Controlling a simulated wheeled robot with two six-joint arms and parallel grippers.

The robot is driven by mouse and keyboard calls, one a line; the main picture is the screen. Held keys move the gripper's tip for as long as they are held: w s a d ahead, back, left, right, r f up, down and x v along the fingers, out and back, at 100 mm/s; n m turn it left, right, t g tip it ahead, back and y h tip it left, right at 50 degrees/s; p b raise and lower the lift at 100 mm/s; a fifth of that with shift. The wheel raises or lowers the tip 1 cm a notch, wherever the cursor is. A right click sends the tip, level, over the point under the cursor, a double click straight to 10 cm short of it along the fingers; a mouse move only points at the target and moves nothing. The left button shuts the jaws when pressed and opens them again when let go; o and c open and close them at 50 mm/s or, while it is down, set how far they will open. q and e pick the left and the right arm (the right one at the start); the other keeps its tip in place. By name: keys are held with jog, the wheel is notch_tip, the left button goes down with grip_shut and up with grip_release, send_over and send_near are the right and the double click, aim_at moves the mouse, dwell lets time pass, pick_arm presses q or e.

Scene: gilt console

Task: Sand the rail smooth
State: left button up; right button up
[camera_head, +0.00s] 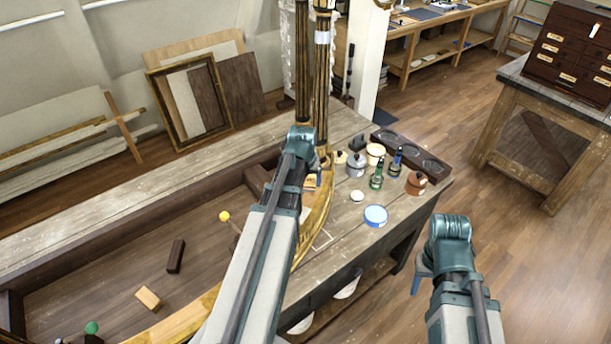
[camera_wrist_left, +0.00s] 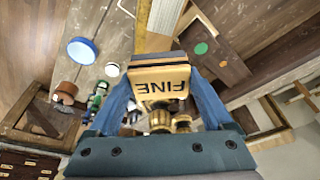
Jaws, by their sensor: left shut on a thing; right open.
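The gilt rail (camera_head: 318,222) of the console curves along the bench edge; part of it is hidden behind my left arm. It also shows in the left wrist view (camera_wrist_left: 153,42), with a pale patch on it. My left gripper (camera_wrist_left: 160,82) is shut on a tan sanding block (camera_wrist_left: 158,76) marked FINE, with a darker far layer. In the head view a corner of the block (camera_head: 312,181) shows over the rail. Whether it touches the rail is unclear. My right gripper (camera_head: 420,272) is mostly hidden behind its own arm, low beside the bench, clear of the rail.
Jars, bottles and a blue-lidded tin (camera_head: 376,215) crowd the bench (camera_head: 345,135) right of the rail. Two gilt legs (camera_head: 322,85) rise behind my left gripper. A dark block (camera_head: 176,256) and a tan block (camera_head: 148,298) lie inside the frame. Open floor lies at right.

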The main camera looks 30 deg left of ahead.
aim_at(305, 188)
pick_arm(q)
jog(key=shift+s+f, duration=0.1)
jog(key=shift+f, duration=0.1)
jog(key=shift+f+b, duration=0.75)
jog(key=shift+b, duration=0.1)
jog(key=shift+f+b, duration=0.75)
